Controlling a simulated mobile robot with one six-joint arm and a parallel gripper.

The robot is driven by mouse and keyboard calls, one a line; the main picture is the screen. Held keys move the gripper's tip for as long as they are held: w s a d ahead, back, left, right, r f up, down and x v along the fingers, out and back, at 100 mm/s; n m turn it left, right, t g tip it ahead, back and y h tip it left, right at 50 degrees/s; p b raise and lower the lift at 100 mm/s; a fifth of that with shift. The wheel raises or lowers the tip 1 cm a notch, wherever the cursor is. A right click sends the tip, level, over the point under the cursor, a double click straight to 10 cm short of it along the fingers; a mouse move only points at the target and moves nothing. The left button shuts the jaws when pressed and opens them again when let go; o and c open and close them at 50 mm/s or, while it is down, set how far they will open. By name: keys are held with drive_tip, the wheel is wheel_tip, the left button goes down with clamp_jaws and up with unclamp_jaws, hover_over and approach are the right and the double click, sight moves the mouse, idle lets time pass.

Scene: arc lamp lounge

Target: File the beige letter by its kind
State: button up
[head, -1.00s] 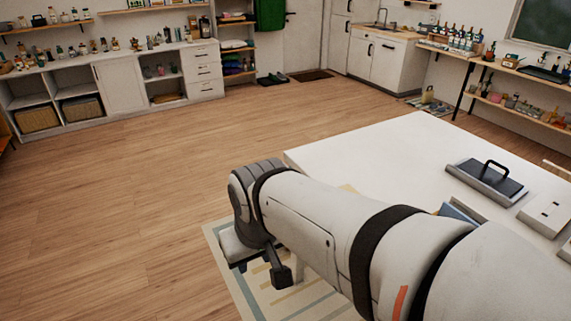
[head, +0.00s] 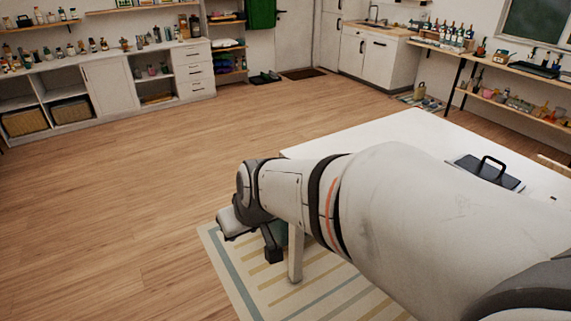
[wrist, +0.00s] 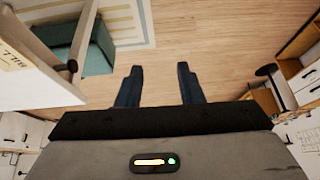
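My gripper (wrist: 158,75) is open in the wrist view. In the head view the gripper (head: 247,244) hangs off the near left side of the white table (head: 375,133). A pale surface with upside-down lettering like "BILL" (wrist: 12,56) shows at the left edge of the wrist view; I cannot tell whether it is a letter or a label. My arm hides much of the tabletop.
A dark block with a black handle (head: 490,170) sits on the table's right part. A teal seat (wrist: 92,48) stands by the table over a striped rug (head: 265,285). Shelves and cabinets (head: 110,85) line the walls. The floor (head: 130,190) at left is open.

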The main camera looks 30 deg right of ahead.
drive_tip(key=w+d+f+t+h+b, duration=0.1)
drive_tip(key=w+d+f+t+h, duration=0.2)
drive_tip(key=w, duration=0.4)
drive_tip(key=w+d+f+t, duration=0.1)
drive_tip(key=w+d+f, duration=0.2)
drive_tip(key=w+f, duration=0.3)
drive_tip(key=d+f+g+h, duration=0.1)
drive_tip(key=d+f+h, duration=0.2)
drive_tip(key=d+h, duration=0.2)
drive_tip(key=s+d+f+n+g+h, duration=0.1)
drive_tip(key=d+f+h, duration=0.2)
drive_tip(key=d, duration=0.9)
drive_tip(key=d+f+n+g+h, duration=0.1)
drive_tip(key=d+f+g+h, duration=0.1)
drive_tip(key=d+h, duration=0.5)
drive_tip(key=shift+s+d+f, duration=0.3)
drive_tip(key=shift+d+f, duration=0.4)
drive_tip(key=shift+f, duration=0.1)
clamp_jaws()
